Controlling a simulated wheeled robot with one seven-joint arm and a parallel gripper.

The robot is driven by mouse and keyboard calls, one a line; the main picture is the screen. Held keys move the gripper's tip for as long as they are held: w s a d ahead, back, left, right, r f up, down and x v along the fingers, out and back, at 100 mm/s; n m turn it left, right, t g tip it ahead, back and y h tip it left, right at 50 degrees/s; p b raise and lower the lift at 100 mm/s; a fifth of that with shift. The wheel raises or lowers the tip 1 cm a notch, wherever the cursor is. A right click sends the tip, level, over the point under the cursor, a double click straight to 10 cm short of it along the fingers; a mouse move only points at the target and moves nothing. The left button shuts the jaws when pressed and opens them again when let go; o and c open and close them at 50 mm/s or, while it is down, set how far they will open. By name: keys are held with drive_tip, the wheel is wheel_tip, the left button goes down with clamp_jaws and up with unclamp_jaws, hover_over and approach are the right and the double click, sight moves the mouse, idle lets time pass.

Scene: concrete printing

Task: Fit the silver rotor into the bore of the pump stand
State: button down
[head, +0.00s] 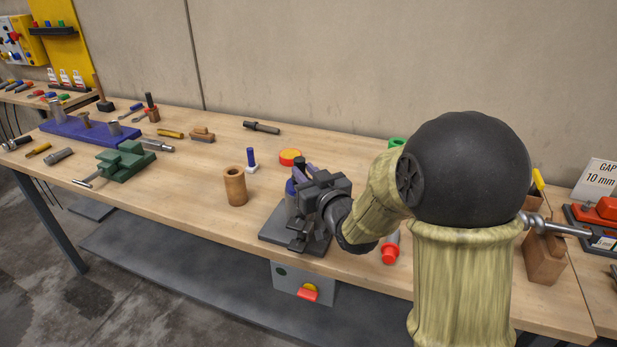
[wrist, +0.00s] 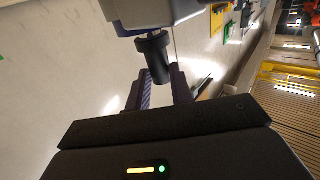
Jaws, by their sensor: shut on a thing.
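My gripper (wrist: 156,76) has purple fingers closed around a dark, stepped cylindrical shaft, apparently part of the rotor (wrist: 154,52). It looks dark rather than silver here. At the top of the wrist view the shaft meets a wider pale grey body (wrist: 150,14), cut off by the frame edge; I cannot tell whether this belongs to the rotor or the stand. In the head view my gripper (head: 305,171) is above the dark base plate of the pump stand (head: 274,236). A blue body (head: 291,197) shows beside it. The bore and any seating are hidden by my gripper.
A brown cylinder (head: 236,187) and a small blue post on a white base (head: 251,160) stand to the left. A red and yellow disc (head: 290,157) lies behind. A green vise (head: 126,160) is farther left. The table's front edge is close to the plate.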

drive_tip(key=m+h, duration=0.1)
drive_tip(key=a+m+t+h+b, duration=0.1)
drive_tip(key=h, duration=0.1)
drive_tip(key=s+a+m+h+b, duration=0.1)
drive_tip(key=shift+a+r+t+h, duration=0.15)
drive_tip(key=shift+r+t+h, duration=0.05)
drive_tip(key=shift+t+h, duration=0.2)
drive_tip(key=c, duration=1.7)
unclamp_jaws()
drive_tip(key=shift+w+d+f+m, duration=0.1)
drive_tip(key=shift+w+d+m, duration=0.15)
drive_tip(key=shift+d, duration=0.4)
drive_tip(key=shift+s+a+f, duration=0.1)
drive_tip(key=shift+a, duration=0.05)
